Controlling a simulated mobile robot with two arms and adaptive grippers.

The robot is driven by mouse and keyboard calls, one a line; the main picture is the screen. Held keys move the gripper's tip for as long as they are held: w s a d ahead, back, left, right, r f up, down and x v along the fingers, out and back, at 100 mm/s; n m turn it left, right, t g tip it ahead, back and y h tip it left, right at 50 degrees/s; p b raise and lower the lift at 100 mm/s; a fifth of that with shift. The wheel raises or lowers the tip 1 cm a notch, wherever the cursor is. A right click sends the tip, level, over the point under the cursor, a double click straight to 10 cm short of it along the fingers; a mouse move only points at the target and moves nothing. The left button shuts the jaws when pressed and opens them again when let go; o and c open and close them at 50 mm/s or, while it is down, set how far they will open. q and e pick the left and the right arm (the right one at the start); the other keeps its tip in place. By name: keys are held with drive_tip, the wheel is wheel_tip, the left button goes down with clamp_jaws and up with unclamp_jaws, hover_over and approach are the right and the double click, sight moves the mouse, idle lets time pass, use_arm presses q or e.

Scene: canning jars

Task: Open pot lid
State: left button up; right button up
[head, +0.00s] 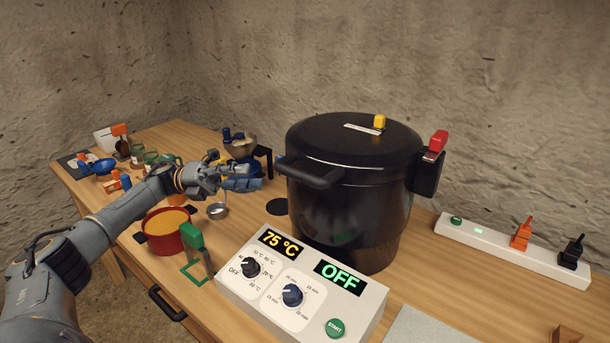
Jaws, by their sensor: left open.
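A large black pot (345,220) stands on the wooden table in the middle of the head view. Its black lid (345,135) sits on top, with a yellow knob (379,121) and a black handle (310,174) sticking out at the front left. A red part (436,142) is on the black bracket at the pot's right side. My left gripper (240,176) is open, left of the pot and apart from the lid handle. Its fingers are small in the picture. My right gripper is not in view.
A control box (300,290) reading 75 °C and OFF stands before the pot. A red pot (168,232) and a green-handled thing (193,238) are below my left arm. A white power strip (512,250) is at right.

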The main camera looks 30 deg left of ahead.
use_arm(q)
drive_tip(key=p, duration=0.2)
approach(300, 175)
drive_tip(key=x, duration=0.2)
drive_tip(key=shift+w+d, duration=0.35)
drive_tip(key=shift+w, duration=0.05)
drive_tip(key=p+x, duration=0.1)
drive_tip(key=x, duration=0.4)
drive_tip(key=shift+w+d+f+p, duration=0.1)
drive_tip(key=shift+w+d+p, duration=0.15)
drive_tip(key=shift+p, duration=0.15)
drive_tip(key=shift+w+d, duration=0.15)
drive_tip(key=shift+d, duration=0.4)
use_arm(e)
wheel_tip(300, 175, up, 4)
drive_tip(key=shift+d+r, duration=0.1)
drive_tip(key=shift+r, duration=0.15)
use_arm(q)
clamp_jaws()
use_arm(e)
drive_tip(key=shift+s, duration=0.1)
